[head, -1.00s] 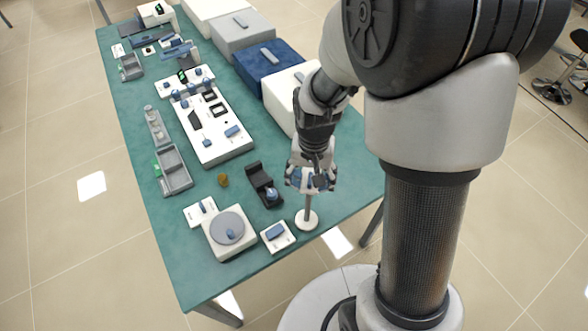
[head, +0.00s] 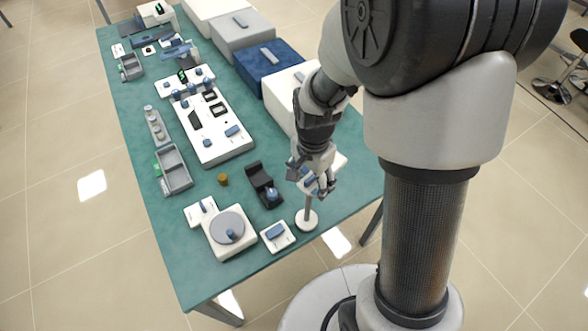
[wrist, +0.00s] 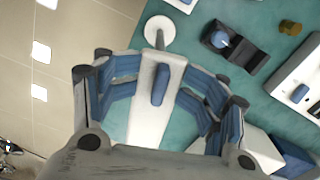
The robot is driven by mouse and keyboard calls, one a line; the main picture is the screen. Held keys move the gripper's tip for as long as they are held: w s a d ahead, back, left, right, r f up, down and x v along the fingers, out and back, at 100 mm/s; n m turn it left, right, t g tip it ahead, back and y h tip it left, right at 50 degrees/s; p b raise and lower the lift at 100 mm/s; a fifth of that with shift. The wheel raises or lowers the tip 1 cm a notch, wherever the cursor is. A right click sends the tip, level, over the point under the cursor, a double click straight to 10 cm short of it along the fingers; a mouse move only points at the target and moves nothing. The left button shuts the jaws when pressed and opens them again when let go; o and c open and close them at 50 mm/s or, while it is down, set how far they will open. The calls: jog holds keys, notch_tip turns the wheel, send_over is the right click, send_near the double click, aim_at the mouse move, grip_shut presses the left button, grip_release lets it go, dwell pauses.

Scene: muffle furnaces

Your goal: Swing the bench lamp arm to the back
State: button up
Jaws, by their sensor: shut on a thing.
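The bench lamp has a round white base (head: 306,220) and a thin grey post near the table's front right edge. Its white arm (head: 339,161) shows behind and right of my gripper (head: 314,182). In the wrist view the lamp arm (wrist: 146,112) runs from the post toward the camera, with a raised blue handle (wrist: 160,85) on top. My gripper (wrist: 160,82) is shut on the lamp arm, with its blue-padded fingers on either side; the exact contact is hard to see.
A black holder (head: 262,184), a small white block with a blue top (head: 277,236) and a round-plate device (head: 228,228) stand left of the lamp. Large boxes, including a blue one (head: 268,68), line the table's right side.

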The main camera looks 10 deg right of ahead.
jog(key=shift+s+f+m, duration=0.15)
jog(key=shift+s+m, duration=0.1)
jog(key=shift+m, duration=0.15)
jog(key=o, duration=0.4)
jog(key=shift+c, duration=0.4)
jog(key=shift+w+r+p, duration=0.15)
jog(key=shift+r+p, duration=0.55)
jog(key=shift+r, duration=0.15)
jog(key=shift+c, duration=0.8)
jog(key=shift+r+p, duration=0.55)
jog(key=shift+r, duration=0.25)
jog(key=c, duration=0.5)
jog(key=shift+w+r+p, duration=0.1)
jog(key=shift+r+p, duration=1.55)
jog(key=shift+r, duration=0.4)
